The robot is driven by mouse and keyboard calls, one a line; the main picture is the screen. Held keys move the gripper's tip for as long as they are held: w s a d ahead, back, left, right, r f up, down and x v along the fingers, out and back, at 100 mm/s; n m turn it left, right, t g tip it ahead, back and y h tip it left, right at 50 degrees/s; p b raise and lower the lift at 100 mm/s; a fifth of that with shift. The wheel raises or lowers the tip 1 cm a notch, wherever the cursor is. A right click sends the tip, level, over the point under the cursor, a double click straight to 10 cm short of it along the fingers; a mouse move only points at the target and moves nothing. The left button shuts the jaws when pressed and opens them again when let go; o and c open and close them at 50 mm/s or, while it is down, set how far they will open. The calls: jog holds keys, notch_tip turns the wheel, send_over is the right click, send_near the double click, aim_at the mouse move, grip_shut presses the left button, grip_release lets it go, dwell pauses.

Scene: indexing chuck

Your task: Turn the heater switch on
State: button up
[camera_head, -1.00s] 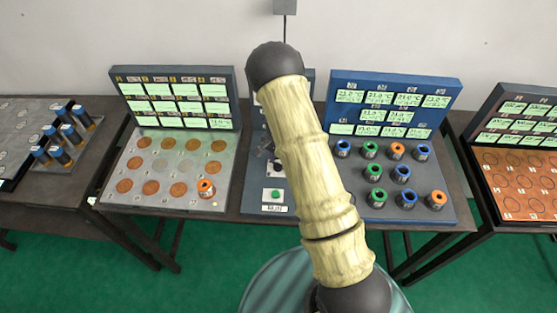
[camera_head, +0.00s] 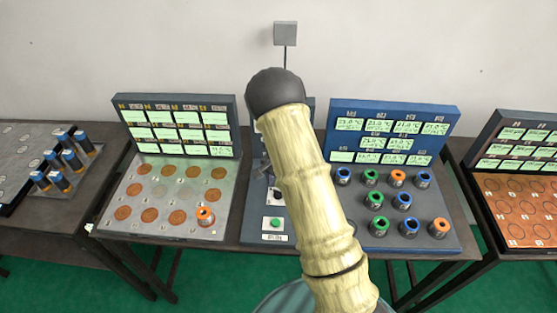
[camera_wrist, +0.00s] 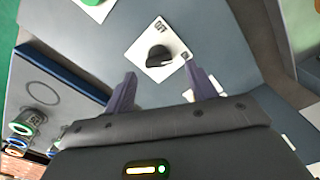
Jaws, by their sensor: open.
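A black rotary knob (camera_wrist: 159,57) sits on a white square plate with small lettering in the wrist view, on a grey panel (camera_wrist: 190,18).
A green button (camera_head: 275,223) is at the panel's front. Left stands a board (camera_head: 220,180) with copper discs and an orange-topped can (camera_head: 205,215). Right is a blue board (camera_head: 440,205) with several ringed cans, close beside the panel. Displays stand upright behind both boards.

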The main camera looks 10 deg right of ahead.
notch_tip(320, 180, up, 15)
jog(key=b, duration=0.2)
jog(key=shift+b, duration=0.35)
jog(key=shift+s, duration=0.1)
jog(key=s+r+n+t, duration=0.2)
jog(key=s+n, duration=0.7)
jog(key=s, duration=1.2)
jog(key=shift+a+n+t, duration=0.3)
jog(key=shift+n, duration=0.1)
dwell(0.5)
